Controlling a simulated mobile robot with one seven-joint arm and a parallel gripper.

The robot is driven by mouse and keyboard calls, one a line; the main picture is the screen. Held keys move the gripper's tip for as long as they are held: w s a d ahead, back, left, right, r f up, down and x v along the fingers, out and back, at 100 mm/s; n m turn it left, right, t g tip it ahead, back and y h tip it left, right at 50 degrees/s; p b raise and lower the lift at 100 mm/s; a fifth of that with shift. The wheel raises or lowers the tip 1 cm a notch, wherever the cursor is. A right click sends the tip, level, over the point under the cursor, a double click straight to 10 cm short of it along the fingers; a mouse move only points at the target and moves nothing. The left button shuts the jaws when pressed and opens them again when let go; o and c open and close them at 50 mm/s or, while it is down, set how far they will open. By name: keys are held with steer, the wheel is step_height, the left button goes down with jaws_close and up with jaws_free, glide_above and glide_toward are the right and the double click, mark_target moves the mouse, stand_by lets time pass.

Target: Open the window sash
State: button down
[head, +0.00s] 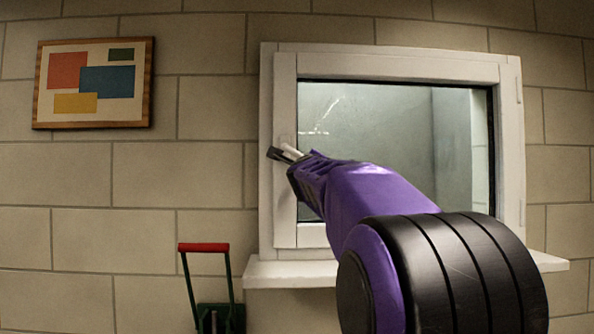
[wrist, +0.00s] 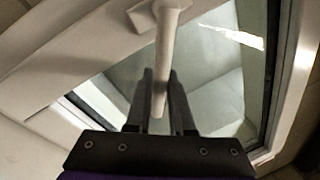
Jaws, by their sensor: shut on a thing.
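The window sash (head: 285,205) is a white frame around a glass pane (head: 380,125). It sits in the outer white window frame (head: 267,190) and looks closed in the head view. My gripper (head: 282,152) is at the sash's left side, about halfway up. In the wrist view, my gripper (wrist: 160,73) has its two dark fingers on either side of a white window handle (wrist: 173,20) and is shut on it. The handle's base plate (wrist: 143,17) is on the sash. My arm hides part of the pane and the lower frame.
A white sill (head: 290,273) juts out below the window. A framed picture (head: 93,83) hangs on the block wall to the left. A green thing with a red-topped handle (head: 203,247) stands at the lower left. The wall between the picture and the window is clear.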

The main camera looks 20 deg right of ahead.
steer(key=r+n, duration=0.1)
steer(key=n, duration=0.1)
steer(key=r+n+y, duration=0.1)
steer(key=n, duration=0.1)
steer(key=d+r+n, duration=0.1)
steer(key=n, duration=0.1)
steer(key=shift+s+r+t+y, duration=0.2)
steer(key=shift+t+y, duration=0.1)
steer(key=shift+t, duration=0.1)
steer(key=shift+n, duration=0.3)
steer(key=shift+b, duration=0.3)
